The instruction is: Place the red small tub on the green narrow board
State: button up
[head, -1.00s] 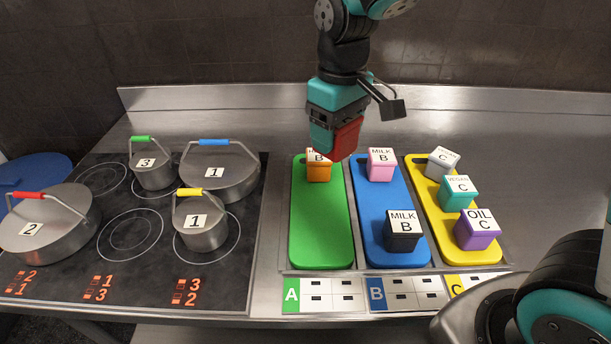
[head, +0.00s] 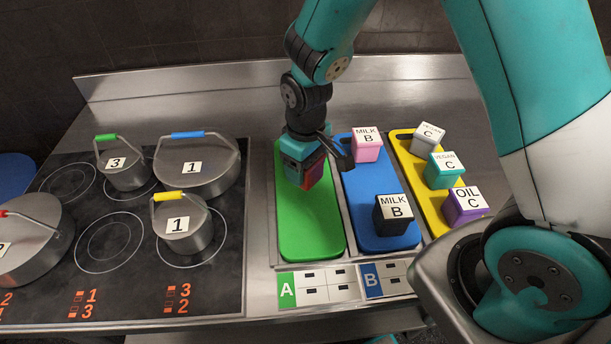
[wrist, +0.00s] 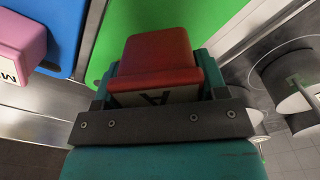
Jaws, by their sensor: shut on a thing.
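The red small tub (head: 315,172) is held between the jaws of my gripper (head: 303,172), over the far half of the green narrow board (head: 308,232). In the wrist view the red tub (wrist: 158,52) shows a white label with an A, with teal fingers on both sides and the green board (wrist: 200,22) behind it. I cannot tell whether the tub touches the board. The near half of the green board is bare. My gripper hides part of its far end.
The blue board (head: 372,205), right of the green one, bears a pink tub (head: 367,148) and a black tub (head: 394,216). The yellow board (head: 405,165) bears several tubs. A hob (head: 120,275) with several lidded pots, including a yellow-handled pot (head: 184,228), lies to the left.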

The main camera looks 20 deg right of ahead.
jog(key=shift+f, duration=2.3)
jog(key=shift+f, duration=0.15)
jog(key=o, duration=1)
jog(key=shift+o, duration=0.2)
notch_tip(320, 180, up, 12)
jog(key=shift+f+b, duration=0.15)
jog(key=shift+b, duration=0.75)
jog(key=s+a+r+y, duration=0.2)
jog(key=s+r, duration=0.4)
jog(key=s, duration=0.3)
jog(key=s+a+r+n+y, duration=0.1)
jog(key=s+a+r+y, duration=0.1)
jog(key=s+r, duration=0.4)
jog(key=s, duration=0.3)
jog(key=shift+s+a+r+n, duration=0.3)
jog(key=shift+a+r, duration=0.05)
